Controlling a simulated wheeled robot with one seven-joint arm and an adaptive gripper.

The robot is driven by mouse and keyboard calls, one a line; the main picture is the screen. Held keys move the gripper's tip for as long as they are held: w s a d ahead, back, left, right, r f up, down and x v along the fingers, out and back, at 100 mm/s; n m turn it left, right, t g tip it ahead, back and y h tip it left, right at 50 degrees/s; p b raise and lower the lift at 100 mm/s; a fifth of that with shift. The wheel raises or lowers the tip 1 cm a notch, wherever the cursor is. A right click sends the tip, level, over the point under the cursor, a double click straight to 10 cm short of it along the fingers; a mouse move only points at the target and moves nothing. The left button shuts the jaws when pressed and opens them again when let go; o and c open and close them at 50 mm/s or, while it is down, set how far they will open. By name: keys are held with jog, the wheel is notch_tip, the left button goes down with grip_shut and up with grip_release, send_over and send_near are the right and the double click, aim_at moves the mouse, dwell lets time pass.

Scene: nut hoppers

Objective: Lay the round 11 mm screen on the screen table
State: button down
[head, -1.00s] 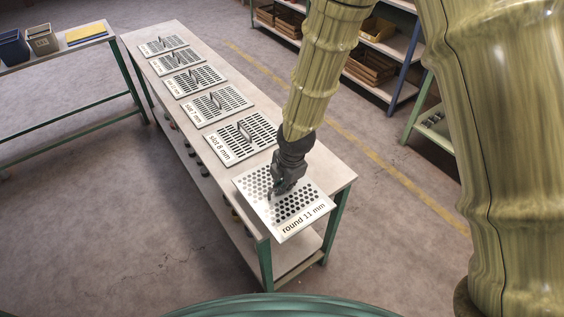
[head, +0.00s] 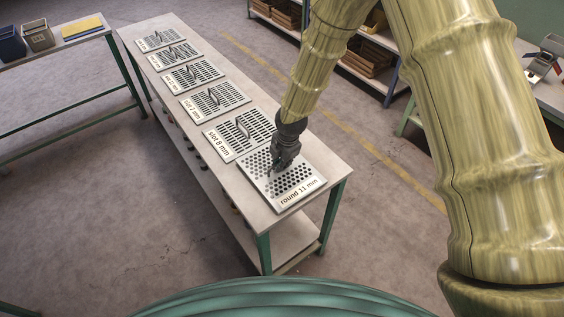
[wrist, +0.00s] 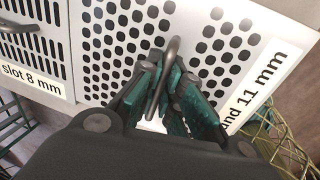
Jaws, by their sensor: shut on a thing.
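The round 11 mm screen (head: 299,190) is a pale metal plate with round holes and a printed label, at the near end of the long table (head: 325,172). My gripper (head: 277,168) is above its middle, shut on its handle. In the wrist view the handle (wrist: 173,62) shows as a grey loop between the fingers of my gripper (wrist: 168,88). The screen appears at or just above the table top, beside the slot 8 mm screen (head: 226,149); I cannot tell whether it touches the table. The fingers and wrist hide part of its holes.
Several slotted screens with upright handles, including the slot 7 mm screen (head: 203,112), lie in a row toward the far end. A second table at left holds a dark blue bin (head: 11,45) and a grey bin (head: 39,36). The table's right strip is bare.

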aim_at(286, 174)
jog(key=shift+f, duration=0.45)
jog(key=shift+f, duration=0.15)
jog(key=c, duration=1.6)
grip_release()
notch_tip(286, 174, up, 12)
jog(key=s+d+b, duration=0.1)
jog(key=s+b, duration=0.1)
jog(key=b, duration=0.1)
jog(key=shift+d, duration=0.2)
